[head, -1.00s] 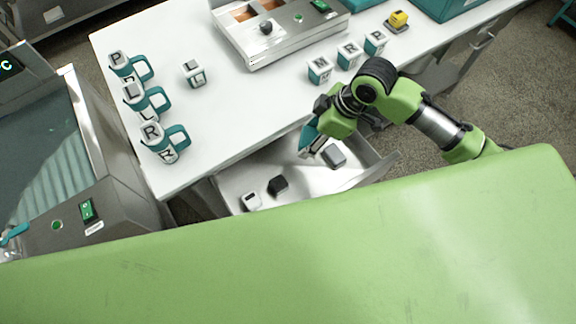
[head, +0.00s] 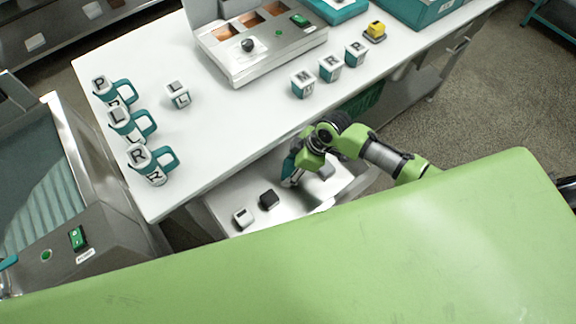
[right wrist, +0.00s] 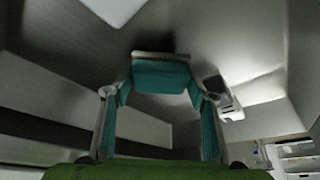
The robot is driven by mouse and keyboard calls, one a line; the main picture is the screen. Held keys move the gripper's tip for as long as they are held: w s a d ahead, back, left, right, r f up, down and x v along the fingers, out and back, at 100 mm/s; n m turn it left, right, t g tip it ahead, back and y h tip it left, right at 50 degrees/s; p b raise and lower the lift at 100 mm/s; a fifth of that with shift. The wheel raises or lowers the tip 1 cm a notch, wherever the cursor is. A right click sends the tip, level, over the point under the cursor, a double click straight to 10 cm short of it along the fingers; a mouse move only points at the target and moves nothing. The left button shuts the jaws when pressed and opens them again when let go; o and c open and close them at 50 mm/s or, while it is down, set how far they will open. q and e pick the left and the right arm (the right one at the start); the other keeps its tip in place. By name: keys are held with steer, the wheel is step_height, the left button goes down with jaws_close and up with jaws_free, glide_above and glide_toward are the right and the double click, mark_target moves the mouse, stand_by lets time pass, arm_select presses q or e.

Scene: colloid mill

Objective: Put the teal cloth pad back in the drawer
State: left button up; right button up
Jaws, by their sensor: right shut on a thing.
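The teal cloth pad (head: 288,168) is held in my right gripper (head: 296,168), inside or just above the open metal drawer (head: 232,200) under the white table. In the right wrist view the pad (right wrist: 160,78) shows as a teal block with a grey edge, between the two fingers of the right gripper (right wrist: 160,95). Whether the pad touches the drawer floor I cannot tell. My left gripper is not in view.
The drawer also holds a white block (head: 243,217), a dark block (head: 269,198) and a grey block (head: 326,171) beside the gripper. Mugs (head: 150,165) and lettered cubes (head: 303,84) stand on the table above. The drawer's left part has bare floor.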

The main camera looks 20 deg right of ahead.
steer(key=shift+w+a+f, duration=0.25)
steer(key=shift+w+f, duration=0.2)
steer(key=shift+w, duration=0.1)
steer(key=shift+f, duration=0.15)
steer(key=shift+f, duration=0.2)
steer(key=o, duration=1)
steer(key=shift+r, duration=0.1)
